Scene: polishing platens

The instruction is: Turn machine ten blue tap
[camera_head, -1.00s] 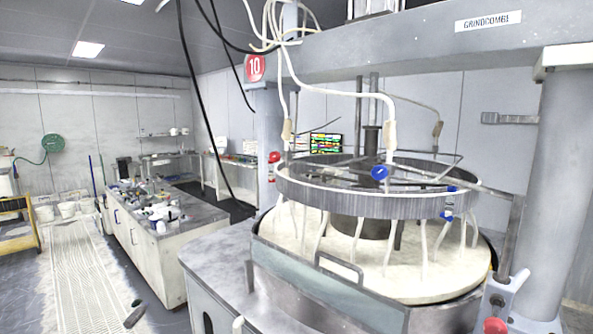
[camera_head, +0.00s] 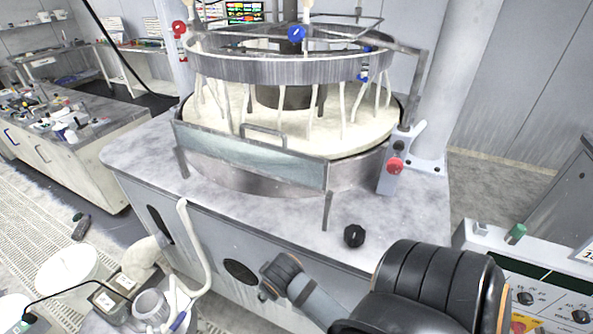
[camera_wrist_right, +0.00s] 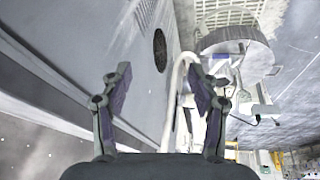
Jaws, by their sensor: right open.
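A round blue tap (camera_head: 297,33) sits above the ring of the polishing machine (camera_head: 330,68) in the head view. A smaller blue fitting (camera_head: 363,76) hangs at the ring's right side. A small blue piece (camera_head: 178,322) shows beside the white curved pipe (camera_head: 195,250) at the lower left. My right gripper (camera_wrist_right: 160,110) is open and empty in the wrist view, in front of the machine's side panel; the white pipe (camera_wrist_right: 174,90) shows beyond its fingers. In the head view my right arm reaches in low, and its fingers cannot be made out. My left gripper is not in view.
A control panel (camera_head: 550,295) is at the lower right. A cluttered bench (camera_head: 90,150) is at the left.

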